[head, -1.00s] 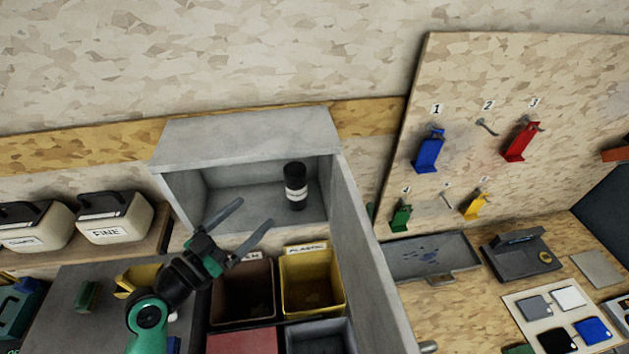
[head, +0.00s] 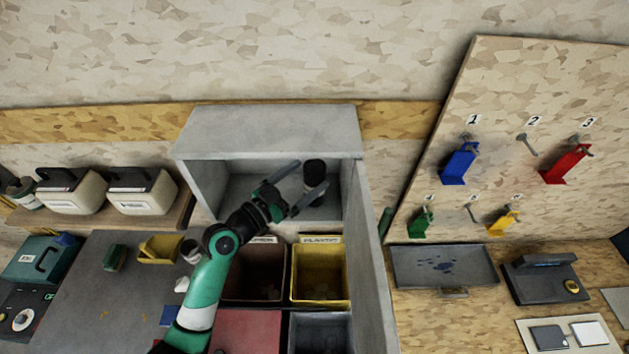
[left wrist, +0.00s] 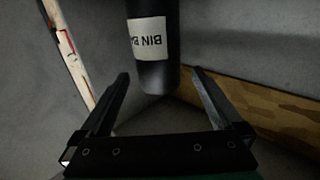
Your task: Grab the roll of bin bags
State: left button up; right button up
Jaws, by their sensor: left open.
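The roll of bin bags (head: 314,172) is a black upright cylinder on the floor of the grey open compartment. In the left wrist view the roll (left wrist: 152,65) carries a white label reading "BIN BA", with the rest cut off. My left gripper (head: 305,186) is open at the roll, its fingers reaching into the compartment and partly covering the roll in the head view. In the left wrist view the fingers (left wrist: 160,75) point toward the roll's end, one to each side, with gaps visible. My right gripper is not in view.
The grey cabinet (head: 270,130) has a top panel and a tall side wall (head: 365,230) right of the roll. Brown (head: 255,272) and yellow (head: 320,272) bins stand below. A pegboard with coloured holders (head: 520,110) is at right.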

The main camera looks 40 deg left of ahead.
pick_arm(q)
jog(key=w, duration=0.3)
jog(key=shift+w+d+r, duration=0.1)
jog(key=shift+w+r, duration=0.05)
grip_shut()
dwell(0.3)
